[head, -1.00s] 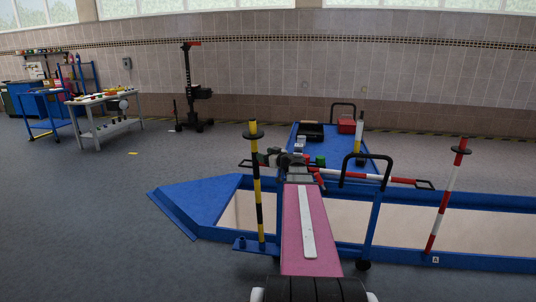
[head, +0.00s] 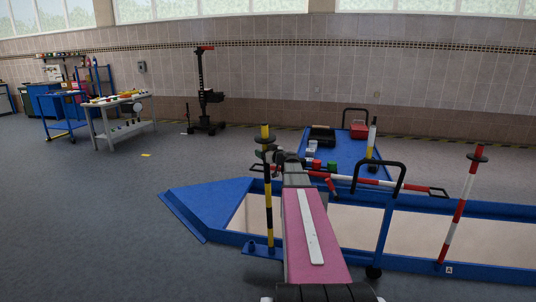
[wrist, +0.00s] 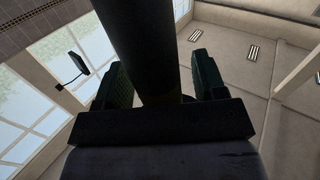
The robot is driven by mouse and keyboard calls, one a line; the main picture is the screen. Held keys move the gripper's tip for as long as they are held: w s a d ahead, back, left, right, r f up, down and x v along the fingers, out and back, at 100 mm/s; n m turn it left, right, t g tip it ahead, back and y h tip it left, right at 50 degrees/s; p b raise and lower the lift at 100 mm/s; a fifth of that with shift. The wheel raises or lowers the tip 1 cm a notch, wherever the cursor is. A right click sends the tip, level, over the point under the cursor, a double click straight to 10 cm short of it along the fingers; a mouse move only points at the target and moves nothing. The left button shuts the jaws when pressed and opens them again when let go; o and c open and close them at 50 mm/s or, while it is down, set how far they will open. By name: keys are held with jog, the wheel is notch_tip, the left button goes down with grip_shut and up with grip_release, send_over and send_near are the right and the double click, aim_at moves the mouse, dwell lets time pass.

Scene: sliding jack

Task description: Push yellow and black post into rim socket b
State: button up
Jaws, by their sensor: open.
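The yellow and black post (head: 268,205) stands nearly upright at the pit rim, with a dark disc near its top. Its foot is at a small blue bracket (head: 250,249) on the rim; I cannot tell whether it sits in a socket there. My gripper (head: 271,155) is at the upper part of the post, partly hidden by my arm. In the wrist view my gripper (wrist: 160,85) is open, with one finger on each side of a dark upright shaft (wrist: 143,40), apparently the post. No label for socket b is readable.
A red and white post (head: 460,215) stands at right by a label A (head: 449,270). A red and white bar (head: 390,184) lies behind, before a blue table (head: 345,155) with boxes. A jack (head: 205,95) and workbench (head: 122,115) are at back left.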

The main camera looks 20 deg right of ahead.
aim_at(268, 137)
jog(key=shift+w+a, duration=0.1)
grip_shut()
jog(key=shift+r, duration=0.7)
dwell(1.0)
jog(key=shift+r, duration=3.15)
